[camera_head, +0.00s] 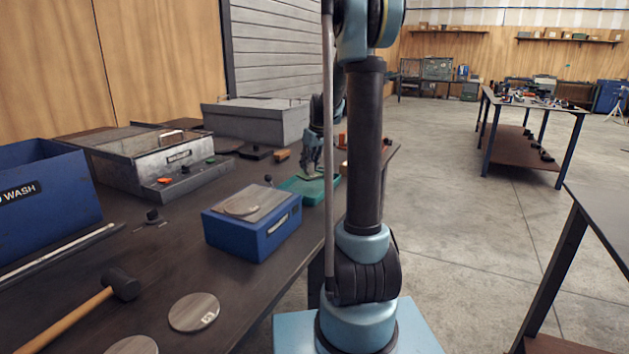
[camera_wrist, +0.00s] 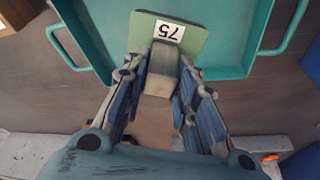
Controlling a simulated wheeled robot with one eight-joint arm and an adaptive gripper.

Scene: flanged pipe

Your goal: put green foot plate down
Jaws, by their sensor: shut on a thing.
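The green foot plate (camera_wrist: 188,38) carries a white label reading 75 and has a pale block-like upright. It is over or in a teal tray (camera_wrist: 262,60) with side handles; I cannot tell whether it touches the tray floor. My gripper (camera_wrist: 160,72) is shut on the upright, one finger on each side. In the head view my gripper (camera_head: 313,170) points down over the teal tray (camera_head: 325,194) near the bench's right edge. The plate is small there and partly hidden by the gripper.
A blue box (camera_head: 252,222) with a metal top stands in front of the tray. A mallet (camera_head: 119,285) and metal discs (camera_head: 194,312) lie on the near bench.

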